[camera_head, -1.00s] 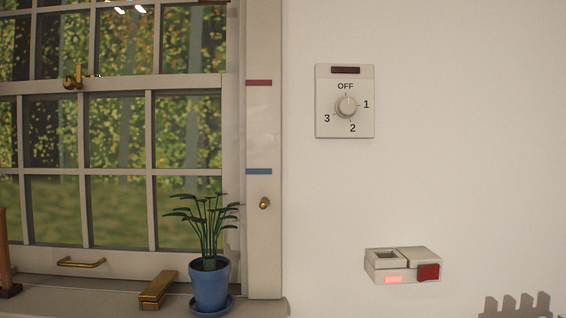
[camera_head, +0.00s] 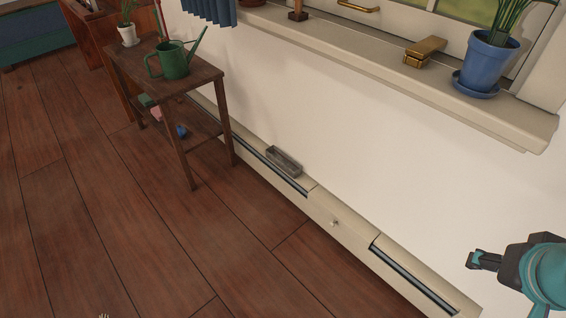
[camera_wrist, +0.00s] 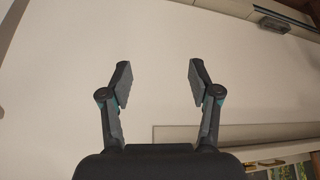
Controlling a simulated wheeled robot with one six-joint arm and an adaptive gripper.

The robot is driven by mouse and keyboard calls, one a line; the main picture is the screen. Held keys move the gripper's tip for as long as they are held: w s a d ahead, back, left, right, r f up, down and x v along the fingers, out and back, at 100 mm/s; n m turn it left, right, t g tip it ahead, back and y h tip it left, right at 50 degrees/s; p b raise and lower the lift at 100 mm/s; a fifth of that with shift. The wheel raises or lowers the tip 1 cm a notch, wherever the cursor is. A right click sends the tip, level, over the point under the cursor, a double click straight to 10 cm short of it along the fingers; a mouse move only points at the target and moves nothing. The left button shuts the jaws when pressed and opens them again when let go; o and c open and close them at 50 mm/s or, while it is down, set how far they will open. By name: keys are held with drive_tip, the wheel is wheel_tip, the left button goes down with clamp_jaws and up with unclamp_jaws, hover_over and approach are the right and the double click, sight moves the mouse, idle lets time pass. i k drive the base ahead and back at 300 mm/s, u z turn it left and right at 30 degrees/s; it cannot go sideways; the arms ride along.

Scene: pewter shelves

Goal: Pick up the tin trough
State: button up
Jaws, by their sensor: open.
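The tin trough (camera_head: 284,160) is a small grey open box. It sits on top of the long cream baseboard unit (camera_head: 325,204) along the foot of the wall, in the middle of the head view. In the wrist view what looks like the same trough (camera_wrist: 272,19) shows at the top right. My gripper (camera_head: 474,262) is at the right edge of the head view, well apart from the trough. In the wrist view my gripper (camera_wrist: 158,80) is open, its fingers wide apart with only bare wall beyond them.
A window sill (camera_head: 390,72) juts out above, bearing a blue plant pot (camera_head: 487,62) and a brass block (camera_head: 425,51). A wooden stand (camera_head: 181,82) with a green watering can (camera_head: 174,60) stands left of the trough. The wooden floor (camera_head: 170,245) in front is clear.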

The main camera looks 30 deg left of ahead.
sight(288, 165)
drive_tip(key=k, duration=1.7)
drive_tip(key=u, duration=2.1)
drive_tip(key=i, duration=3)
drive_tip(key=z, duration=1.7)
drive_tip(key=i, duration=0.45)
drive_tip(key=u, duration=0.1)
